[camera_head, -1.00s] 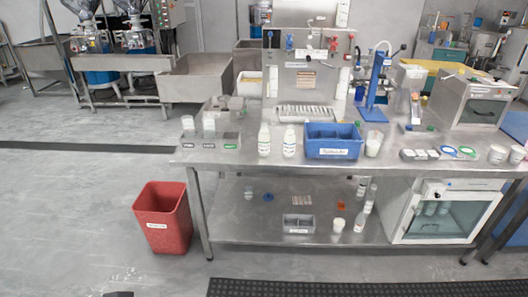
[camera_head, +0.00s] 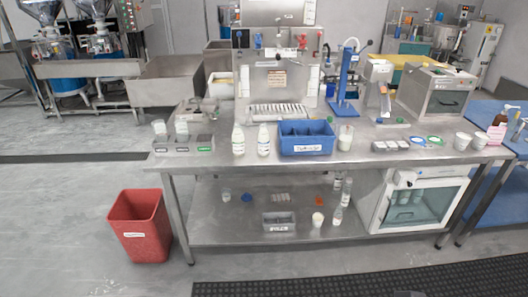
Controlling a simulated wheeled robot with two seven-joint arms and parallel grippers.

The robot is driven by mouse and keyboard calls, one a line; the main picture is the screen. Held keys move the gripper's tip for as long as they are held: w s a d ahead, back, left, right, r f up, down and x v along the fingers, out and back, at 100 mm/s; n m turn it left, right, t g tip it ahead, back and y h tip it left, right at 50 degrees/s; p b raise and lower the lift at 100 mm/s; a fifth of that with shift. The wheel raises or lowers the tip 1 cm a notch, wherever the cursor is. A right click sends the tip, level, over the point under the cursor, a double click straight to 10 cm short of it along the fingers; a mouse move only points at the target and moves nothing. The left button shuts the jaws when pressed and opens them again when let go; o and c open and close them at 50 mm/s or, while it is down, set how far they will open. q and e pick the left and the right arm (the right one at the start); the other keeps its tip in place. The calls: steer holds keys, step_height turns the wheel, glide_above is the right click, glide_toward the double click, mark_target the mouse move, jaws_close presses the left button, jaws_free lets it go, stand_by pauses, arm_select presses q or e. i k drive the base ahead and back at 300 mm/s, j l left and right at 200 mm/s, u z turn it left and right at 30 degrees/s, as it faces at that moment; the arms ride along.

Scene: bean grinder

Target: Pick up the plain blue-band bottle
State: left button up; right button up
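Two white bottles stand upright side by side on the steel table, left of the blue bin: a left bottle (camera_head: 238,139) and a right bottle (camera_head: 263,140). Both carry small labels, but at this size I cannot tell which one, if either, is the plain blue-band bottle. More clear or white bottles stand on the lower shelf, one at the front (camera_head: 338,215) and one behind it (camera_head: 346,192). Neither of my grippers shows in the view, and no bottle is seen in a gripper.
The blue bin (camera_head: 306,152) stands right of the two bottles, with a white cup (camera_head: 345,138) beside it. A grey holder with cups (camera_head: 182,144) is at the table's left end. A red waste bin (camera_head: 140,228) stands on the floor at left. A dark mat (camera_head: 330,284) lies in front.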

mark_target(263, 136)
steer(key=i+j, duration=0.25)
steer(key=i, duration=0.25)
steer(key=i+j, duration=0.2)
steer(key=i, duration=0.3)
steer(key=i+j, duration=0.25)
steer(key=i, duration=0.25)
steer(key=z, duration=0.05)
